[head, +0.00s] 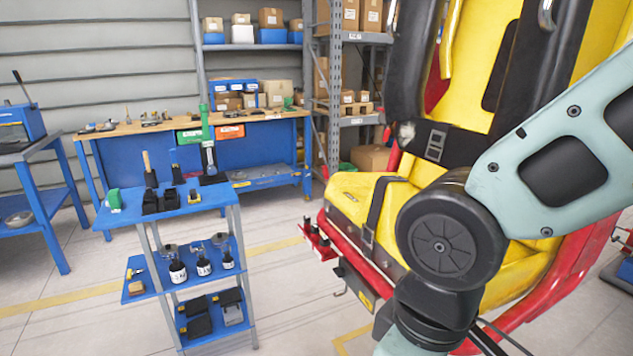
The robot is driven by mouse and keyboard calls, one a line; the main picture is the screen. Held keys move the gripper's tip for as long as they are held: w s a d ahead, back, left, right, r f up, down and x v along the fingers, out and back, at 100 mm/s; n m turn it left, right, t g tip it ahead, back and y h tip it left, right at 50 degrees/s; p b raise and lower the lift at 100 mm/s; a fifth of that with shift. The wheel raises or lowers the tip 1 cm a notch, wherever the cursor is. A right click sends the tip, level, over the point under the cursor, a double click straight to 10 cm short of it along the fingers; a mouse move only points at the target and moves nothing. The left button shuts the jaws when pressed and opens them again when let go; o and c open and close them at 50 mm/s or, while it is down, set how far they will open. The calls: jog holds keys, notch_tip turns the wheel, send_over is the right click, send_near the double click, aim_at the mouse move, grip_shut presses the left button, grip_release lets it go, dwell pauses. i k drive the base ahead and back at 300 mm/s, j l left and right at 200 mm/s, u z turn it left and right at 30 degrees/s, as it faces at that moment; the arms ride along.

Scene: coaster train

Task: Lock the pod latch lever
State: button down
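The coaster pod seat (365,198) is yellow with a red lower shell and stands at the right. A black belt strap with a buckle (436,145) crosses its backrest. A small red bracket-like part (318,241) juts from the seat's lower left edge, with a dark metal fitting (352,283) below it. I cannot tell whether either is the latch lever. My arm crosses in front of the seat and hides much of its middle and right side. My gripper is outside the picture, below the bottom edge or hidden.
A blue tool cart (180,213) with bottles and black holders stands left of the seat. A blue workbench (262,145) and shelving (362,37) are behind. A blue side table (50,150) is at far left. Floor between cart and seat is clear.

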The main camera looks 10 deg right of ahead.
aim_at(324, 168)
jog(key=l, duration=0.25)
jog(key=i+j, duration=0.35)
jog(key=i+j+u, duration=0.15)
jog(key=i+j, duration=0.15)
jog(key=i, duration=0.25)
jog(key=i+j, duration=0.25)
jog(key=i, duration=0.2)
jog(key=i+j+u, duration=0.1)
jog(key=i+j, duration=0.2)
jog(key=i, duration=0.15)
jog(key=i+j+u, duration=0.1)
jog(key=i+j, duration=0.15)
jog(key=i, duration=0.2)
